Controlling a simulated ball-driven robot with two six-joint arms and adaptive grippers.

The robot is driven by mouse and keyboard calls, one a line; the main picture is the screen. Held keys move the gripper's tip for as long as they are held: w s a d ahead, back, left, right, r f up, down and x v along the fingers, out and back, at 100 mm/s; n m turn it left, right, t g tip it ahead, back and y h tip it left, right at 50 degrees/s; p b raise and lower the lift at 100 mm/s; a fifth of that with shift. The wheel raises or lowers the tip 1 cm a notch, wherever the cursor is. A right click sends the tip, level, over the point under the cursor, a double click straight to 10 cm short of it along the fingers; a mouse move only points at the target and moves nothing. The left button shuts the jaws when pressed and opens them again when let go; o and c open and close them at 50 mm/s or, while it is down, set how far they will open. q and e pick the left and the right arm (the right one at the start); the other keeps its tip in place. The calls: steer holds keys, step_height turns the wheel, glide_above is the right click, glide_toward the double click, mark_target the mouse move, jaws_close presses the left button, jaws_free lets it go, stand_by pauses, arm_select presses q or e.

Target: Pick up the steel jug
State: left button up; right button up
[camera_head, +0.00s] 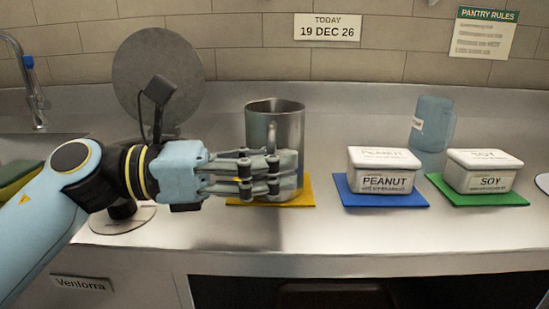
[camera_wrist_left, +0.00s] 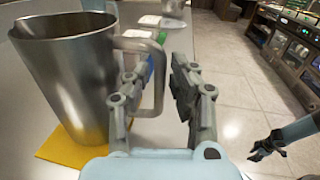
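The steel jug (camera_head: 262,120) stands upright on a yellow mat (camera_head: 306,193) on the steel counter. Its handle (camera_wrist_left: 156,72) faces toward my left gripper (camera_head: 272,172), which is in front of the jug. In the left wrist view the jug (camera_wrist_left: 68,80) fills the left side. There my left gripper (camera_wrist_left: 158,88) is open, with one finger on either side of the handle; a firm touch does not show. The gripper hides the lower part of the jug in the head view. My right gripper (camera_wrist_left: 265,147) shows only small at the wrist view's right; its opening is unclear.
A white PEANUT box (camera_head: 384,170) stands on a blue mat (camera_head: 384,200), and a white SOY box (camera_head: 482,172) on a green mat (camera_head: 505,199). A bluish clear jug (camera_head: 433,122) stands behind them. A round grey disc (camera_head: 155,75) on a stand is left of the steel jug.

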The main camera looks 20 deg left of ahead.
mark_target(273, 141)
arm_select(q)
jaws_close()
steer(key=shift+r, duration=0.1)
stand_by(0.4)
steer(key=shift+r, duration=0.5)
step_height(273, 141, up, 4)
steer(key=shift+s+d+f+p, duration=0.15)
steer(key=shift+f+p, duration=0.05)
steer(key=shift+p, duration=0.25)
steer(key=s+d+r+p, duration=0.3)
steer(key=s+d+r, duration=0.3)
steer(key=s+d, duration=0.1)
steer(key=shift+s+d+r, duration=0.15)
steer(key=shift+s+r, duration=0.05)
steer(key=shift+s, duration=0.55)
